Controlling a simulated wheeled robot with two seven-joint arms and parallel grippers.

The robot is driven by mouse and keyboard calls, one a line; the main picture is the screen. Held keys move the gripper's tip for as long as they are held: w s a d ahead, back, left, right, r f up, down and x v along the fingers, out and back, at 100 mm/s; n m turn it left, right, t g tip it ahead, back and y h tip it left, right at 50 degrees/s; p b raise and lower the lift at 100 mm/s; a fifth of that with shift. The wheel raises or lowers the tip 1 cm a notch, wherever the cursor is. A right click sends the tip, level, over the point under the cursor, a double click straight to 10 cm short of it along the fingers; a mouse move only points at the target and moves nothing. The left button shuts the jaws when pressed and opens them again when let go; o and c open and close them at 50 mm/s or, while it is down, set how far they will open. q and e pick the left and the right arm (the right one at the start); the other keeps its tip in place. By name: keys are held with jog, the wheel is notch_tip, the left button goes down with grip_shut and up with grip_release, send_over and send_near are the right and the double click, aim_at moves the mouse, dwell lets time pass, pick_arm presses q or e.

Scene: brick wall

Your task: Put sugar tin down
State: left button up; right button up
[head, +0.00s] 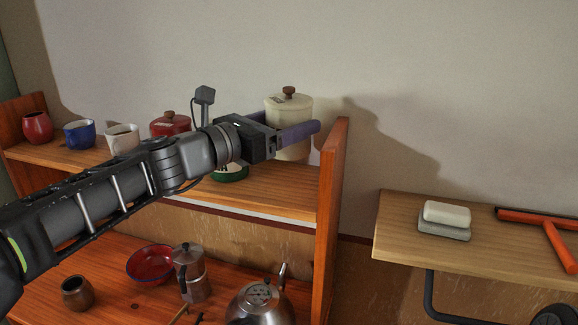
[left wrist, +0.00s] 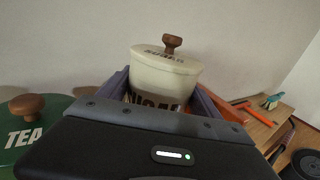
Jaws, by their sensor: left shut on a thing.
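The sugar tin (head: 289,106) is cream with a brown wooden knob on its lid. In the left wrist view the sugar tin (left wrist: 166,75) looks upright, with dark SUGAR lettering partly hidden by my gripper. My left gripper (head: 296,132) is shut on the tin, one purple finger on each side of its body; these fingers also show in the left wrist view (left wrist: 160,98). The tin is at the right end of the wooden shelf (head: 270,196). My right gripper is not in view.
A green TEA tin (left wrist: 35,125) stands left of the sugar tin, with a red tin (head: 170,124) and several cups farther left. The upright shelf side (head: 333,190) is close on the right. A kettle (head: 258,304) and moka pot (head: 191,275) stand below.

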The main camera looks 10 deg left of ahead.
aim_at(289, 155)
pick_arm(q)
jog(key=shift+f, duration=1.4)
jog(key=shift+f+b, duration=0.6)
jog(key=shift+f, duration=1.3)
jog(key=o, duration=1.9)
jog(key=shift+f, duration=0.1)
jog(key=b+v, duration=0.2)
jog(key=v, duration=1)
